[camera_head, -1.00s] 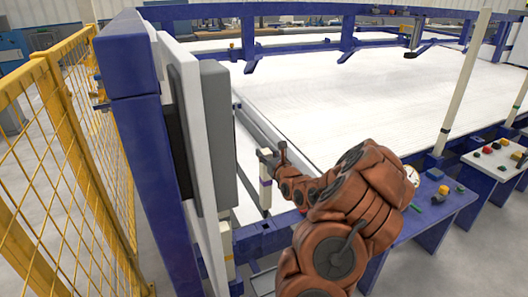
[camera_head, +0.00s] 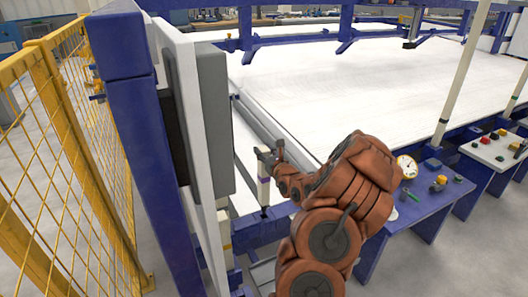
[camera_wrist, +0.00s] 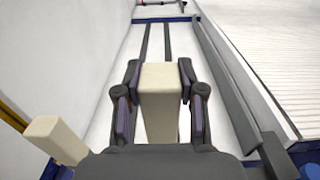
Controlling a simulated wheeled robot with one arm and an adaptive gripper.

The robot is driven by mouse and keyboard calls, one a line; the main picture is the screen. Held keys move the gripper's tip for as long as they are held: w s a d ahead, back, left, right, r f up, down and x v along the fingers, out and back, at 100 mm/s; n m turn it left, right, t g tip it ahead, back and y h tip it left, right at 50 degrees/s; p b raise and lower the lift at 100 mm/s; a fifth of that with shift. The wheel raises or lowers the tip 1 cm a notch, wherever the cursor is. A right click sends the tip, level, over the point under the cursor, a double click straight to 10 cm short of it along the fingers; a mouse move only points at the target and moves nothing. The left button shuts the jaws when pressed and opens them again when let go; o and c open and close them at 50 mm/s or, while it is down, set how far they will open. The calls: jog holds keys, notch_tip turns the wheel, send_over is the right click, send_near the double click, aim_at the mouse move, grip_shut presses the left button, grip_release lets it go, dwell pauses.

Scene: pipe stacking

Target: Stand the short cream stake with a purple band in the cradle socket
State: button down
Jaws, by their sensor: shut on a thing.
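My gripper (camera_head: 268,156) is shut on the upper part of the short cream stake (camera_head: 264,192), which hangs upright below it. A purple band shows faintly just under the fingers in the head view. In the wrist view the fingers of my gripper (camera_wrist: 158,98) press on both sides of the stake's pale squared top (camera_wrist: 160,78); its lower end is hidden there. In the head view the stake's lower end is at the blue cradle beam (camera_head: 262,232). I cannot tell whether it is inside the socket or just above it.
Another cream stake (camera_wrist: 55,138) stands to the left in the wrist view. A grey panel (camera_head: 212,118) and a blue post (camera_head: 138,130) stand close on the left. A yellow mesh fence (camera_head: 60,150) is beyond. A blue bench (camera_head: 415,212) with small parts is at right.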

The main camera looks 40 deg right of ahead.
aim_at(264, 184)
jog(key=shift+f, duration=0.6)
dwell(0.8)
jog(key=shift+f+b, duration=0.3)
jog(key=shift+f, duration=3)
jog(key=c, duration=0.6)
grip_release()
